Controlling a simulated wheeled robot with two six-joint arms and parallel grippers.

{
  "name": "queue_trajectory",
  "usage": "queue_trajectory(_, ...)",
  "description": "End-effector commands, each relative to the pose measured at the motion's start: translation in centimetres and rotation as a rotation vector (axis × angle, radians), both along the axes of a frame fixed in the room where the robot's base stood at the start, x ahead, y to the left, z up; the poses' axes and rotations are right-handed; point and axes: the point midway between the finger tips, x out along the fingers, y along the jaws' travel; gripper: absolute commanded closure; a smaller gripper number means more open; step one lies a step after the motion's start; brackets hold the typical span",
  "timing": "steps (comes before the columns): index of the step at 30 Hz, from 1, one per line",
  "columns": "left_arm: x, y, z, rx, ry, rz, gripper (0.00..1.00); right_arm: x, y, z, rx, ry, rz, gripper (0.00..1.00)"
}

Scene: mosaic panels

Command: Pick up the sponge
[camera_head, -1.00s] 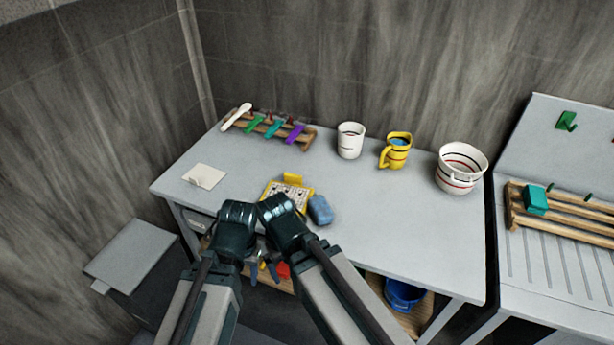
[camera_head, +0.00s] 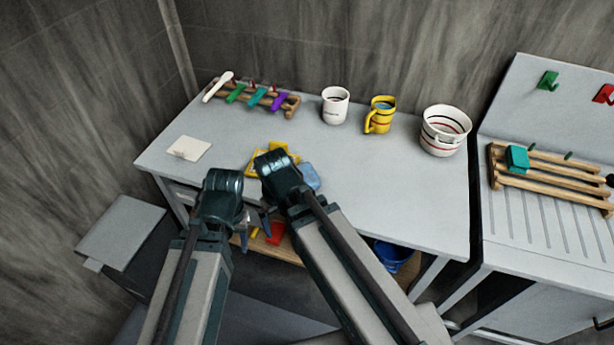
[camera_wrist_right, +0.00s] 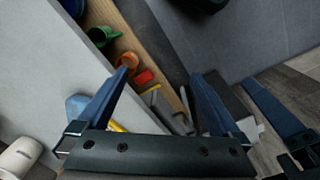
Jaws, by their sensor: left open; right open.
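The sponge is a blue rounded block (camera_head: 311,178) on the grey table, near its front edge and beside a yellow-framed panel (camera_head: 256,163). My right arm hides part of both. In the right wrist view the blue block (camera_wrist_right: 76,106) shows at the left, partly behind a finger and outside the jaws. My right gripper (camera_wrist_right: 160,76) is open and empty, over the table's front edge and the shelf below. My left gripper (camera_head: 242,230) is open at the table's front, left of the sponge; its fingers are partly hidden in the head view.
A white mug (camera_head: 335,108), a yellow mug (camera_head: 380,117) and a striped bucket (camera_head: 443,133) stand at the back. A rack with coloured tools (camera_head: 280,110) is at the back left. A white tile (camera_head: 188,148) lies left. The table's right middle is clear.

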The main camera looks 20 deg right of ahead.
Motion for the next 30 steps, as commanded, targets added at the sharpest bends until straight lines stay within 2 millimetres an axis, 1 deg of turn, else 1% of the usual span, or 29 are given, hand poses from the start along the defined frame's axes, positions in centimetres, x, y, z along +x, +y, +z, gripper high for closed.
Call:
queue_trajectory(1, 0.0, 0.0, 0.6, 0.000, 0.000, 0.000, 0.50, 2.3, -1.2, 0.6, 0.035, -0.024, -0.022, 0.00)
queue_trajectory(3, 0.0, 0.0, 1.0, 0.000, 0.000, 0.000, 0.50, 5.1, -3.1, 1.1, 0.091, -0.071, -0.041, 0.00)
queue_trajectory(5, 0.0, 0.0, 1.3, 0.000, 0.000, -0.001, 0.50, 7.3, -4.9, 1.6, 0.133, -0.116, -0.059, 0.00)
queue_trajectory(6, 0.0, 0.0, 1.5, 0.000, 0.000, -0.001, 0.50, 8.7, -6.2, 1.9, 0.158, -0.146, -0.070, 0.00)
queue_trajectory(9, 0.0, 0.0, 1.9, 0.000, 0.000, -0.001, 0.50, 11.5, -9.4, 2.8, 0.205, -0.221, -0.096, 0.00)
queue_trajectory(12, 0.0, 0.0, 2.2, 0.000, 0.000, -0.001, 0.50, 13.5, -12.1, 3.5, 0.232, -0.283, -0.117, 0.00)
queue_trajectory(15, 0.0, 0.0, 2.3, 0.000, 0.000, -0.001, 0.50, 14.6, -13.8, 4.0, 0.246, -0.322, -0.130, 0.00)
queue_trajectory(18, 0.0, 0.0, 2.4, 0.000, 0.000, -0.001, 0.50, 15.0, -14.5, 4.2, 0.252, -0.340, -0.134, 0.00)
queue_trajectory(22, 0.0, 0.0, 2.3, 0.000, 0.000, -0.001, 0.50, 15.1, -14.6, 4.1, 0.253, -0.344, -0.134, 0.00)
queue_trajectory(25, 0.0, 0.0, 1.9, 0.000, 0.000, -0.001, 0.50, 15.2, -14.5, 3.7, 0.253, -0.343, -0.134, 0.00)
queue_trajectory(30, 0.0, 0.0, 0.2, 0.000, 0.000, 0.000, 0.50, 15.8, -14.2, 2.0, 0.252, -0.342, -0.132, 0.00)
